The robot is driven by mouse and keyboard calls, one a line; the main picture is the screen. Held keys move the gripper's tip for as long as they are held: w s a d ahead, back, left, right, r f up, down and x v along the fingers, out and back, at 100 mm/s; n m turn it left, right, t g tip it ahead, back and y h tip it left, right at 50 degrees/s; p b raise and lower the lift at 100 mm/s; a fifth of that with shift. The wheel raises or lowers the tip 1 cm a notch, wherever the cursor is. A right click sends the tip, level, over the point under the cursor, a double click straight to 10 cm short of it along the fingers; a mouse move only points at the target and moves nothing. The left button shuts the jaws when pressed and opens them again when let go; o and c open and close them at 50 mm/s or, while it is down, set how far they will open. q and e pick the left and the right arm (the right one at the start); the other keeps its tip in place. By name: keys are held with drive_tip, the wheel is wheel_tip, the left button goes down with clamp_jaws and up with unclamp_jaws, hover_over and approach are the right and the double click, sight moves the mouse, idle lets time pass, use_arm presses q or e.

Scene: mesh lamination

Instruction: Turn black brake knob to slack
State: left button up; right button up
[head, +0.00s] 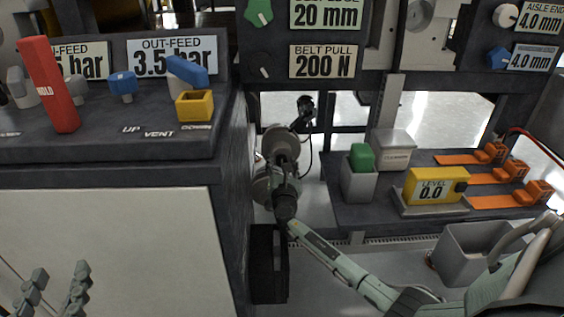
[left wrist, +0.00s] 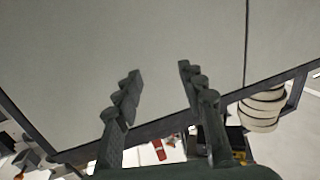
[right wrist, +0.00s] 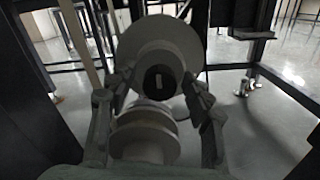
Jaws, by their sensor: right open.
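The black brake knob (right wrist: 159,82) shows in the right wrist view, with a pale mark on its face, at the middle of a large grey disc. My right gripper (right wrist: 158,88) is open, its fingertips to the left and right of the knob; I cannot tell whether they touch it. In the head view the knob cannot be made out, and my right arm reaches away beside the dark cabinet. My left gripper (head: 55,285) is open and empty in front of the cabinet's pale panel; its spread fingers also show in the left wrist view (left wrist: 160,75).
The dark cabinet (head: 120,172) carries a red HOLD lever (head: 50,85) and several coloured knobs. At right, a dark bench holds a yellow level gauge (head: 435,186), a green block (head: 361,157) and orange-handled tools (head: 497,177). Dark frame posts flank the right gripper.

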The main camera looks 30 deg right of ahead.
drive_tip(key=v, duration=0.7)
drive_tip(key=shift+s, duration=0.25)
drive_tip(key=shift+a, duration=0.1)
